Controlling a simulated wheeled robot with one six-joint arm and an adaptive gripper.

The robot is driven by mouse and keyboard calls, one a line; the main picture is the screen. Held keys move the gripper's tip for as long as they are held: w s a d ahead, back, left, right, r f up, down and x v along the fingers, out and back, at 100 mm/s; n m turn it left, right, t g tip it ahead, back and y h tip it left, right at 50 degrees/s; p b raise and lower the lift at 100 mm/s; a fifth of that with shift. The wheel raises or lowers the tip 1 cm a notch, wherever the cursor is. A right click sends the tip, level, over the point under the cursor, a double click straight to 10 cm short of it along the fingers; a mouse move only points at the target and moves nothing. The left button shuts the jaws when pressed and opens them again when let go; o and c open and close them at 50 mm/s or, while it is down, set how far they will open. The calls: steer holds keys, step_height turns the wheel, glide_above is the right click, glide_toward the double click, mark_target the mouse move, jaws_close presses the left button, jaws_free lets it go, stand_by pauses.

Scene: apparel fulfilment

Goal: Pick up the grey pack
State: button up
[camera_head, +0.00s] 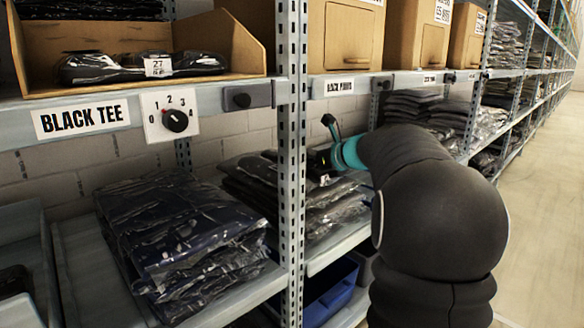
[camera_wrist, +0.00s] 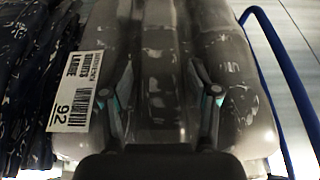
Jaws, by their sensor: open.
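The grey pack (camera_wrist: 165,60) fills the middle of the wrist view, wrapped in shiny clear plastic, with a white label (camera_wrist: 75,90) at its left side. My gripper (camera_wrist: 166,90) is open, its two fingers apart over the pack with nothing held between them. I cannot tell whether the fingertips touch the plastic. In the head view my gripper (camera_head: 330,145) is partly hidden at the end of the arm, above a stack of dark wrapped packs (camera_head: 335,195) on the shelf behind the upright post. I cannot single out the grey pack there.
Dark blue patterned packs (camera_wrist: 25,75) lie close on the left in the wrist view; a blue curved edge (camera_wrist: 275,70) runs along the right. In the head view a perforated post (camera_head: 292,130) stands left of the arm, with another wrapped stack (camera_head: 185,235) beyond it. Boxes (camera_head: 345,35) stand above.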

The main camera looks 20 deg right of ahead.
steer(key=shift+w, duration=0.1)
steer(key=c, duration=1)
steer(key=shift+r, duration=0.1)
steer(key=shift+c, duration=0.2)
